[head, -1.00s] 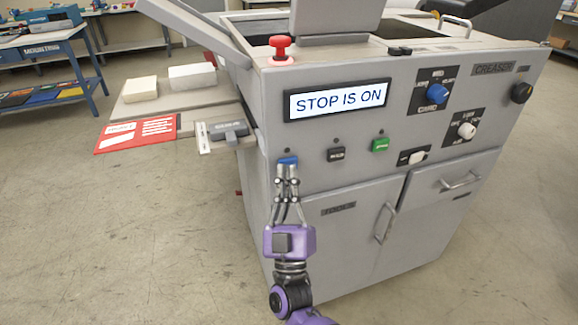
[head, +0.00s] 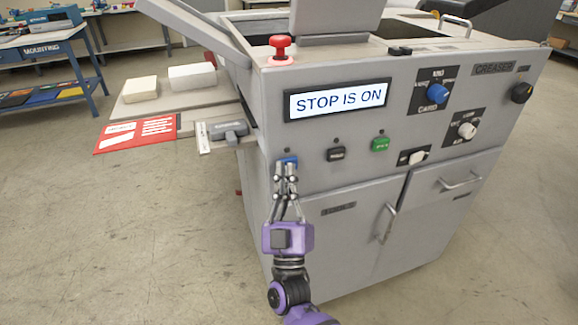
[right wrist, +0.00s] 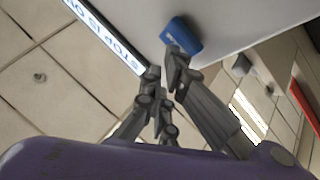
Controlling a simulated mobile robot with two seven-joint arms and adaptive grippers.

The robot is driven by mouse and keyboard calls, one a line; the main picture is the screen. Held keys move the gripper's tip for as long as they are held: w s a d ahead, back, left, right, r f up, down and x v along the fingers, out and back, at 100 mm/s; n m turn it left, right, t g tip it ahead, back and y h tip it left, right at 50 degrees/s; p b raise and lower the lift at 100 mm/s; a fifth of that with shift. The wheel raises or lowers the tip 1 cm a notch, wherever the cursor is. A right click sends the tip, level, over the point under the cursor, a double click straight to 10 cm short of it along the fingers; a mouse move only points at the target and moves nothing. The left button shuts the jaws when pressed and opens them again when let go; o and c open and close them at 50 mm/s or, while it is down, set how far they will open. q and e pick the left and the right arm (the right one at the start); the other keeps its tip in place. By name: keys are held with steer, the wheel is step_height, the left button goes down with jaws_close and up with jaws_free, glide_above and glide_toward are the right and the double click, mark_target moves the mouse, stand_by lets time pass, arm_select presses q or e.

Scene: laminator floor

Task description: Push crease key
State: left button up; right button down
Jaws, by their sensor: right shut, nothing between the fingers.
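The grey creaser has a row of keys below its display (head: 338,99), which reads "STOP IS ON". A blue key (head: 290,159) is at the left, then a black key (head: 336,154) and a green key (head: 380,144); their lettering is too small to read surely. My right gripper (head: 287,166) is shut and empty, its tips just below the blue key and partly covering it. In the right wrist view a fingertip is right at the blue key (right wrist: 183,37); I cannot tell whether it presses it. My left gripper is not in view.
A red mushroom stop button (head: 280,46) stands on the machine's top left. A white rocker switch (head: 416,157) and knobs are to the right. A grey side handle (head: 228,130) and a red sheet (head: 137,134) lie left of the gripper. The floor in front is clear.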

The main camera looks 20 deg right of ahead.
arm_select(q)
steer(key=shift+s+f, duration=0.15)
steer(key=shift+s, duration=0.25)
arm_select(e)
steer(key=shift+w, duration=0.25)
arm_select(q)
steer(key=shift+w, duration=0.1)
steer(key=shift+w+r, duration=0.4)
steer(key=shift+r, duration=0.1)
arm_select(e)
steer(key=shift+s, duration=0.75)
arm_select(q)
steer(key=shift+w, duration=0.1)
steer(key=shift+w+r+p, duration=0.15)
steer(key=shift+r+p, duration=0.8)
steer(key=shift+p, duration=0.25)
arm_select(e)
steer(key=s, duration=0.6)
steer(key=shift+d, duration=0.15)
